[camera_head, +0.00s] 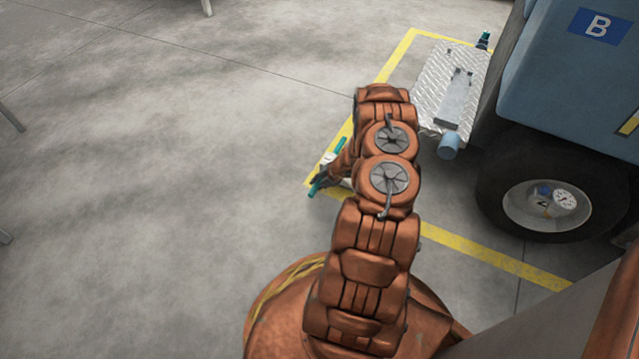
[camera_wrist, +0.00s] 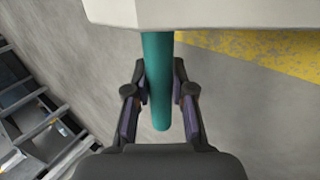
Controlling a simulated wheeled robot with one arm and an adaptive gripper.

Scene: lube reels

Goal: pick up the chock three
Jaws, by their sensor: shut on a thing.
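My gripper (camera_wrist: 160,84) is shut on a teal bar-shaped handle (camera_wrist: 158,55), with one finger on each side of it. The handle runs from a pale block (camera_wrist: 205,12) at the top of the wrist view; this looks like the chock, but no number shows on it. In the head view my gripper (camera_head: 322,178) is low, left of my arm, by the corner of the yellow floor line. Teal ends (camera_head: 341,144) of the held thing show there. My arm hides much of it, and I cannot tell whether it touches the floor.
A blue vehicle marked B (camera_head: 600,26) with a black tyre (camera_head: 550,180) stands at the right. A metal tread-plate platform (camera_head: 440,85) juts from it near my arm. Another small teal-topped item (camera_head: 484,40) is behind it.

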